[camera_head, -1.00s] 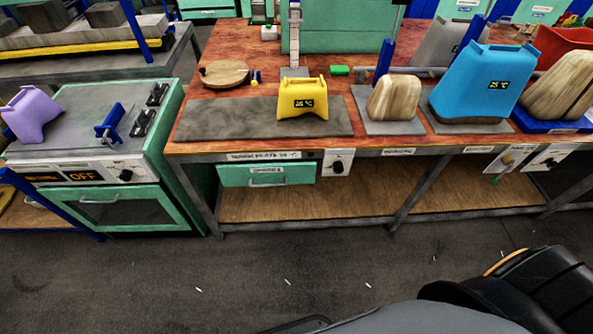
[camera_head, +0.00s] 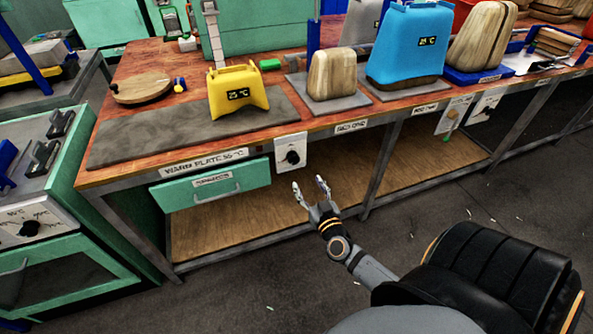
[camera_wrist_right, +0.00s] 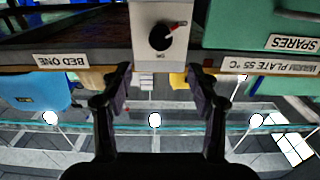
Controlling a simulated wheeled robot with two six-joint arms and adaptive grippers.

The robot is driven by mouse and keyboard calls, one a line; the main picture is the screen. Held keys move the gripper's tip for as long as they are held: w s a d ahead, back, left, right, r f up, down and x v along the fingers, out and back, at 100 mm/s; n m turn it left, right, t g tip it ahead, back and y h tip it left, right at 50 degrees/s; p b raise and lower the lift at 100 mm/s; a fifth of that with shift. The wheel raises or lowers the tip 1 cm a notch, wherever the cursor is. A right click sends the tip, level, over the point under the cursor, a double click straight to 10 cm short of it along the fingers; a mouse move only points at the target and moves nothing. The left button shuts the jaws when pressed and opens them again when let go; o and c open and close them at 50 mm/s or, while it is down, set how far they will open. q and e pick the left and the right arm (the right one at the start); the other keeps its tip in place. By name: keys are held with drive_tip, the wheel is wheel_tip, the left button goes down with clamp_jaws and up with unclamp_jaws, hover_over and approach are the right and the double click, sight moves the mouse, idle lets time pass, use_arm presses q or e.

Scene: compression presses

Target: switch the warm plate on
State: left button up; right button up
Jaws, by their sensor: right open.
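The warm plate (camera_head: 130,142) is a flat dark grey slab on the workbench, with a yellow part (camera_head: 237,92) standing on its right end. Its label (camera_head: 205,163) on the bench's front edge reads "WARM PLATE 55 °C". Right of the label, a white switch box (camera_head: 291,143) carries a black knob (camera_head: 292,157). In the right wrist view, the knob (camera_wrist_right: 160,38) has a red-tipped pointer and the picture is upside down. My right gripper (camera_head: 311,190) is open and empty, just below and apart from the box; its fingers (camera_wrist_right: 160,82) flank the knob in the wrist view. My left gripper is out of view.
A green drawer (camera_head: 211,186) labelled "SPARES" sits left of the switch box. A wooden block (camera_head: 332,74) and a blue part (camera_head: 408,45) stand on the bench to the right. A green oven (camera_head: 60,250) is at left.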

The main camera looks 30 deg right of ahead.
sight(295, 160)
drive_tip(key=b+x, duration=0.1)
drive_tip(key=x, duration=0.8)
drive_tip(key=shift+w, duration=0.4)
drive_tip(key=shift+w+d, duration=0.1)
drive_tip(key=shift+w, duration=0.3)
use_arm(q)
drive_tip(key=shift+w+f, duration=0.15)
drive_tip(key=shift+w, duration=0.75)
use_arm(e)
drive_tip(key=c, duration=1.1)
